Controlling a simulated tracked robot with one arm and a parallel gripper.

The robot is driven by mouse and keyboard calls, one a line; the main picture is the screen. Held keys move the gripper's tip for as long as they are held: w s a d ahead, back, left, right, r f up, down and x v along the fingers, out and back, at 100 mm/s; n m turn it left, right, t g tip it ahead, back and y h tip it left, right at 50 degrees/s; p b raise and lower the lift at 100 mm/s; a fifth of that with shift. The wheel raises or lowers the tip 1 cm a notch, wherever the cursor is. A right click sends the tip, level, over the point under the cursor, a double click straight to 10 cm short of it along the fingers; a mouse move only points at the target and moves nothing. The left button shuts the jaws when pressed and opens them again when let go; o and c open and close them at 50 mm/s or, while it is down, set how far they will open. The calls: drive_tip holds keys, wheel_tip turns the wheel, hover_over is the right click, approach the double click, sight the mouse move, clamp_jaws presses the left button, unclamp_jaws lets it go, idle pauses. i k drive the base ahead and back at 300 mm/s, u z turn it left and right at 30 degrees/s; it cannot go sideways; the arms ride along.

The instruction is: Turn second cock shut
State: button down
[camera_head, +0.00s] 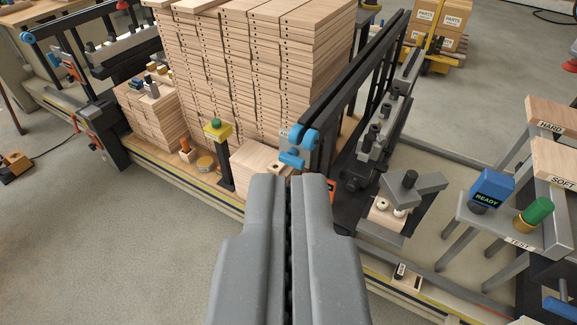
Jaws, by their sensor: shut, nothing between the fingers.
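My gripper (290,182) is in the lower middle of the view, its two grey fingers shut together with nothing between them. Just beyond its tips, a blue fitting with round knobs and a short bar (293,158) sits at the near end of a dark rail. The tips appear close below it; I cannot tell whether they touch. A similar blue part (28,37) shows on the far left frame, with a red part (88,131) lower down. I cannot tell which of these is the second cock, and no open or shut marking is readable.
Tall stacks of drilled boards (250,70) stand behind the blue fitting. At right are a blue READY box (490,190) and a green cylinder (535,212) on a TEST stand. Open floor lies lower left.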

sight(290, 157)
drive_tip(key=z, duration=0.6)
drive_tip(key=i, duration=1.05)
drive_tip(key=u, duration=1.35)
